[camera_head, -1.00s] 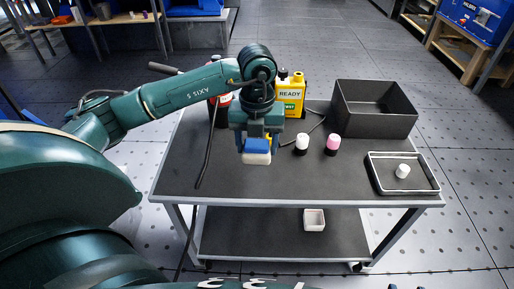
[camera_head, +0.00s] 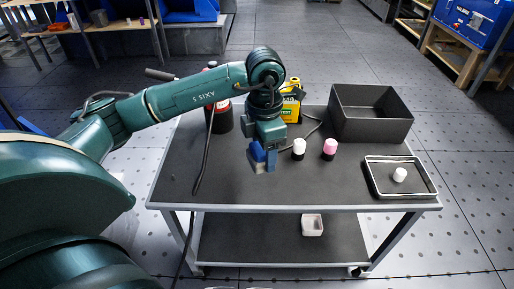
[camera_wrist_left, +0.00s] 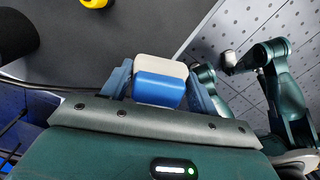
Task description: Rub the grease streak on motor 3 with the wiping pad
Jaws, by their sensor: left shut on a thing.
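My left gripper (camera_head: 262,154) is shut on the wiping pad (camera_head: 256,167), a small block with a blue back and a cream face. It holds the pad above the middle of the cart top, left of the white-capped bottle. In the left wrist view the pad (camera_wrist_left: 160,78) sits between the two blue-grey fingers, its cream part pointing away from the wrist. I cannot make out motor 3 or a grease streak in either view. My right gripper does not show clearly.
The dark cart top (camera_head: 310,190) carries a white-capped bottle (camera_head: 299,147), a pink-capped bottle (camera_head: 329,147), a yellow container (camera_head: 291,108), a dark bin (camera_head: 369,128) and a tray (camera_head: 376,187) with a white item. The front is clear.

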